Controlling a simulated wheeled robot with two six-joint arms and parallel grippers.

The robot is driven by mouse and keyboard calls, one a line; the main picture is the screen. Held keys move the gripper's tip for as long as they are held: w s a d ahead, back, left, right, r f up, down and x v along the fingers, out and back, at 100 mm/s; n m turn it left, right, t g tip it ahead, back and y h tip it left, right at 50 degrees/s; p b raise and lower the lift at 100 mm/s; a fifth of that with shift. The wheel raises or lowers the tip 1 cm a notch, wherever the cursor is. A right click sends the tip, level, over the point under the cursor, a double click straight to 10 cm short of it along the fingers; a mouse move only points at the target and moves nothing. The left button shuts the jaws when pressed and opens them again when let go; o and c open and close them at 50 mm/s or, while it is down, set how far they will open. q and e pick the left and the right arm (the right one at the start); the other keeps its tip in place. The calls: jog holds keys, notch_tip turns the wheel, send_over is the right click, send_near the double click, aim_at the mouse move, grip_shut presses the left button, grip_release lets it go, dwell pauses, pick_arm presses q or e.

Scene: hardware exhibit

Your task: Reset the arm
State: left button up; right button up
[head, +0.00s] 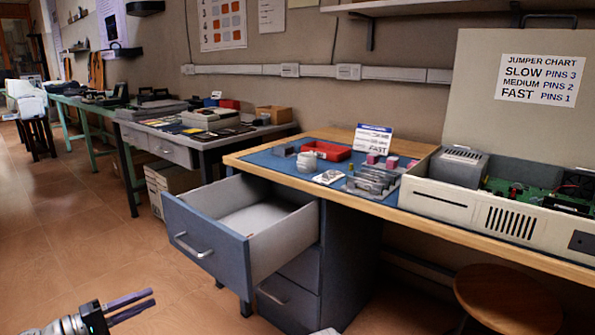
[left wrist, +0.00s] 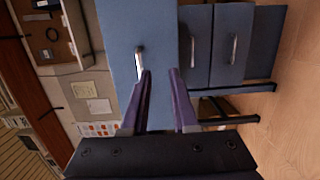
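My left gripper (head: 152,298) is at the lower left of the head view, low in front of the blue desk. Its two purple fingers are apart with nothing between them, as the left wrist view (left wrist: 161,73) also shows. It is clear of the open top drawer (head: 208,237), whose blue front and bar handle (left wrist: 139,62) lie beyond the fingers in the left wrist view. The drawer is pulled well out, and the visible part of its inside looks empty.
The wooden desk top (head: 300,140) holds a red tray (head: 326,150), small parts, a sign and an open computer case (head: 480,208). A round stool (head: 508,300) stands at lower right. More benches line the wall. The tiled floor at left (head: 60,230) is clear.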

pick_arm(q)
jog(key=d+f+m+g+y+p, duration=0.1)
jog(key=d+f+m+g+p, duration=0.3)
jog(key=d, duration=0.6)
jog(key=d+f+m+g+y, duration=0.1)
jog(key=d+f+g, duration=0.4)
jog(key=d, duration=0.6)
jog(key=s+d+f+m+g+y+p, duration=0.4)
jog(key=s+d+m+y, duration=0.4)
jog(key=s+d+y, duration=0.3)
notch_tip(320, 180, up, 38)
jog(key=y+p, duration=0.1)
jog(key=p, duration=3.7)
jog(key=shift+w, duration=0.45)
jog(key=shift+a, duration=0.1)
